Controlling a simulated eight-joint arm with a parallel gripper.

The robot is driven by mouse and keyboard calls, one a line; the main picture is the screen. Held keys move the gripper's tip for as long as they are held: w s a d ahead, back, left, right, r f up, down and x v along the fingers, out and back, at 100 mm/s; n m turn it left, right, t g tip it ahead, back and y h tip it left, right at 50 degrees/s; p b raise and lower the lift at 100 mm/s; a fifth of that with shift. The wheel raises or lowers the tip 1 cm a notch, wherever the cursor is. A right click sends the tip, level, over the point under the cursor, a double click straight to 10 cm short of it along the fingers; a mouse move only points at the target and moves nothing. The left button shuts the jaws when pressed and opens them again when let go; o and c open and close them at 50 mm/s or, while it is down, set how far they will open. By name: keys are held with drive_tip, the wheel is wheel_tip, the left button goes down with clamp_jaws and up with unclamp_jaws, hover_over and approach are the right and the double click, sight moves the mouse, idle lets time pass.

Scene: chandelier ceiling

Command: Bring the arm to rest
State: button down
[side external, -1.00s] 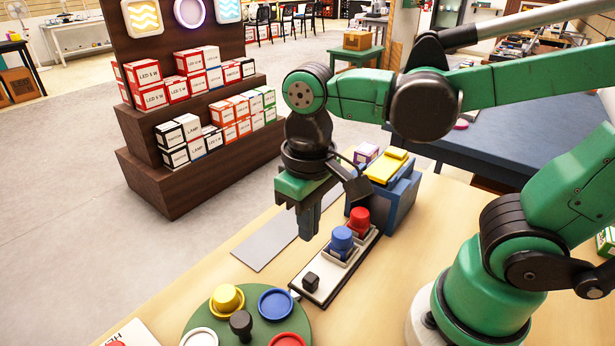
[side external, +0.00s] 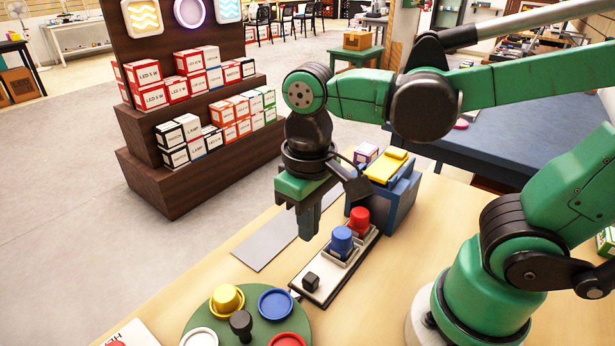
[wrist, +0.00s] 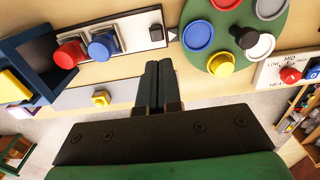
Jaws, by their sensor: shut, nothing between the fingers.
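My gripper (side external: 308,222) hangs fingers down above the wooden table (side external: 365,318). Its fingers are shut with nothing between them. It is beside a strip panel (side external: 318,288) that carries a red cap (side external: 359,221), a blue cap (side external: 342,240) and a small black knob (side external: 311,281). In the wrist view the two fingers (wrist: 158,75) lie side by side, apart from the red cap (wrist: 68,53) and blue cap (wrist: 102,45).
A green round board (side external: 208,321) with a yellow cap (side external: 227,298) and coloured discs stands at the front. A blue bin (side external: 390,203) with a yellow item (side external: 386,167) is behind the strip. A grey plate (side external: 265,243) lies flat at the table's left edge. Shelves of boxes (side external: 195,130) stand beyond.

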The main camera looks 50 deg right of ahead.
drive_tip(key=w+d+r+t, duration=0.1)
drive_tip(key=w+d+t, duration=0.3)
drive_tip(key=d+t, duration=0.2)
drive_tip(key=shift+w+t, duration=0.35)
drive_tip(key=shift+t, duration=0.25)
drive_tip(key=c, duration=1.5)
unclamp_jaws()
